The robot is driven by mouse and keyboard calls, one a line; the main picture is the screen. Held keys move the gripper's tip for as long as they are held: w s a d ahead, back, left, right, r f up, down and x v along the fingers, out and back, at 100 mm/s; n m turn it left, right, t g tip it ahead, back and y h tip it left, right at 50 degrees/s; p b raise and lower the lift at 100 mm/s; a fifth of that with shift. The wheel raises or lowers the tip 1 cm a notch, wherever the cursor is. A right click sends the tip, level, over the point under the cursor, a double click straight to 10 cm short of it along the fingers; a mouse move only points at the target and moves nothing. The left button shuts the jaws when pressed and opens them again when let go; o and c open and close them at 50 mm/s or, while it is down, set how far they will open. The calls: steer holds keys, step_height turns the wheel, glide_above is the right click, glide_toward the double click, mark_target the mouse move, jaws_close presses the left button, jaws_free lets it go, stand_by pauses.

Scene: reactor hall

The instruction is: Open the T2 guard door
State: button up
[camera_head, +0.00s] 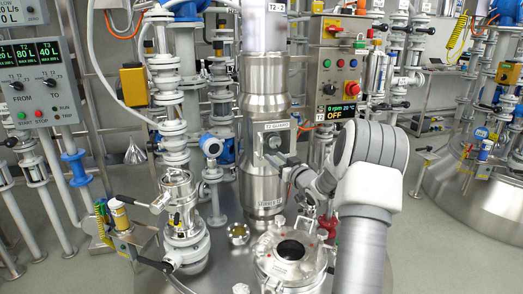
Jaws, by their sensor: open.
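The T2 guard door (271,133) is a small grey panel on the front of the steel column, under a "T2 GUARD" label. It looks closed, with a round dark-centred fitting on it. My gripper (273,158) is in front of the column, coming in from the lower right. Its fingers point left at the lower part of the door and are open. The fingers overlap the door's lower edge in this view. I cannot tell whether they touch it, and part of the door's lower right is hidden behind them.
A control box (338,62) with coloured buttons and a display reading OFF hangs right of the column. A round steel hatch (291,255) lies below my gripper. A valve assembly (182,215) stands at left. Pipes crowd the back; floor shows at right.

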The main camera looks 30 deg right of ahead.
mark_target(261, 148)
steer(key=w, duration=0.3)
steer(key=w+b, duration=0.1)
steer(key=w, duration=0.6)
steer(key=shift+w+d+b, duration=0.35)
steer(key=shift+b, duration=0.05)
jaws_close()
stand_by(1.0)
